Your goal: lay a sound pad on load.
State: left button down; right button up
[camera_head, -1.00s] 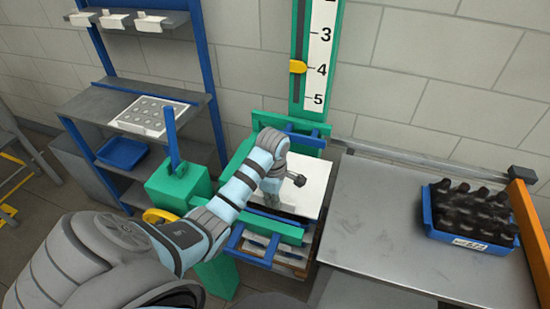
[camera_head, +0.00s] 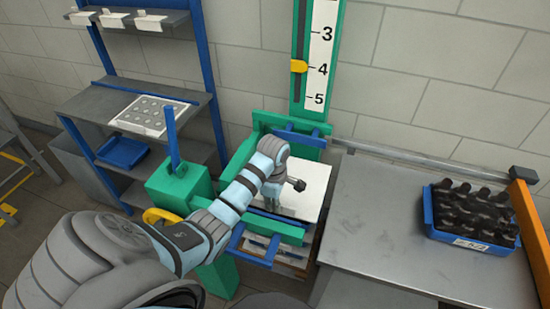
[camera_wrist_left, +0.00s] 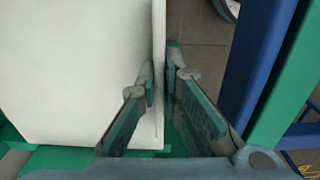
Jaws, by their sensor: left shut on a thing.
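A flat white pad (camera_head: 312,190) lies roughly level inside the green and blue frame, at the left end of the metal table. In the left wrist view the pad (camera_wrist_left: 75,70) fills the left side, with a thin upright edge at its right. My left gripper (camera_head: 272,195) is over the pad's near left part, partly hidden by its own wrist. In the wrist view its fingertips (camera_wrist_left: 166,82) are shut on the pad's edge, one finger on each side. Whether the pad touches what lies below it is hidden. My right gripper is not in view.
A green post with a scale (camera_head: 318,60) and yellow pointer (camera_head: 298,67) rises behind the frame (camera_head: 240,160). Layered boards (camera_head: 293,262) show low in the frame. A blue crate of dark bottles (camera_head: 470,243) stands on the metal table (camera_head: 390,235), whose middle is clear. A shelf rack (camera_head: 130,95) stands left.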

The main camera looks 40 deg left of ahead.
pick_arm(q)
jog(key=shift+f, duration=0.65)
jog(key=c, duration=1.7)
grip_release()
jog(key=shift+o, duration=0.2)
